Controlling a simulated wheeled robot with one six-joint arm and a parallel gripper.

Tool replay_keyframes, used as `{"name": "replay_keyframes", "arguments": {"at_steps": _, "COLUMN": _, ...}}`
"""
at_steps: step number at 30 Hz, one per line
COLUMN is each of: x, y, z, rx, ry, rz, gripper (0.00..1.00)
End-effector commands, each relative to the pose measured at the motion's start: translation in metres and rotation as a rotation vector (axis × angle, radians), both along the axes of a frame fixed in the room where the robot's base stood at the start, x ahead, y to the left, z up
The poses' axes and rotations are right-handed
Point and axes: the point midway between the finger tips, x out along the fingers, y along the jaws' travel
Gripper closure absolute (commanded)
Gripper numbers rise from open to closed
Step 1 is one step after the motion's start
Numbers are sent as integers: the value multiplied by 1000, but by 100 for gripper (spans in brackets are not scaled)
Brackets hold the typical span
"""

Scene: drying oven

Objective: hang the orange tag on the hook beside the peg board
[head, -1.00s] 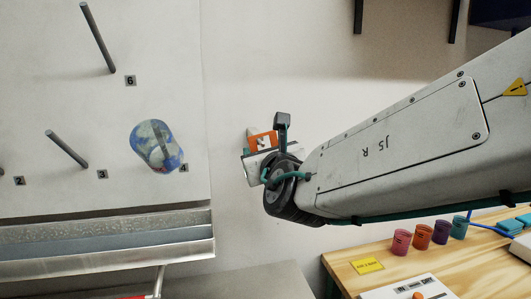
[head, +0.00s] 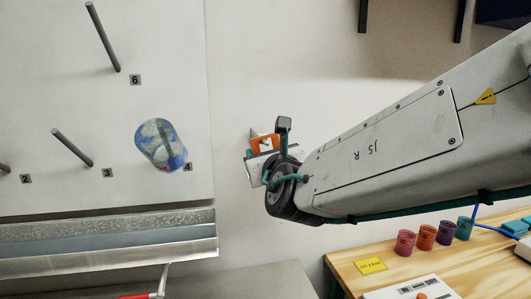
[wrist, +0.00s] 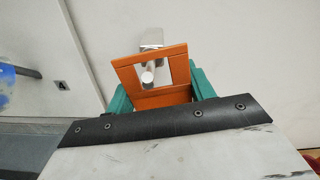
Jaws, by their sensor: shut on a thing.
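My gripper (wrist: 161,94) is shut on the orange tag (wrist: 181,68), with a teal fingertip on each side of its lower part. The tag is a frame with a rectangular opening. The hook (wrist: 152,38) is a pale metal plate on the wall with a round peg; the peg's end shows inside the tag's opening. I cannot tell how far the peg reaches through. In the head view the orange tag (head: 265,144) is at my gripper (head: 267,148), right of the peg board (head: 60,105); the hook is mostly hidden behind it.
The peg board carries grey pegs with number labels, and a blue patterned item (head: 160,146) hangs by label 4. A metal trough (head: 105,240) runs below the board. A wooden table (head: 345,262) with several coloured cups stands lower right. Bare wall surrounds the hook.

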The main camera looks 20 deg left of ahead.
Motion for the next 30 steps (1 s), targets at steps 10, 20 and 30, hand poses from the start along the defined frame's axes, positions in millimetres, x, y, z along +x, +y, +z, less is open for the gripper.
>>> {"name": "replay_keyframes", "arguments": {"at_steps": 10, "x": 0, "y": 0, "z": 0, "rx": 0, "ry": 0, "rz": 0, "gripper": 21}}
{"name": "replay_keyframes", "arguments": {"at_steps": 20, "x": -25, "y": -15, "z": 1, "rx": 0, "ry": -1, "rz": 1, "gripper": 21}}
{"name": "replay_keyframes", "arguments": {"at_steps": 30, "x": -65, "y": -39, "z": 0, "rx": 6, "ry": 2, "rz": 1, "gripper": 21}}
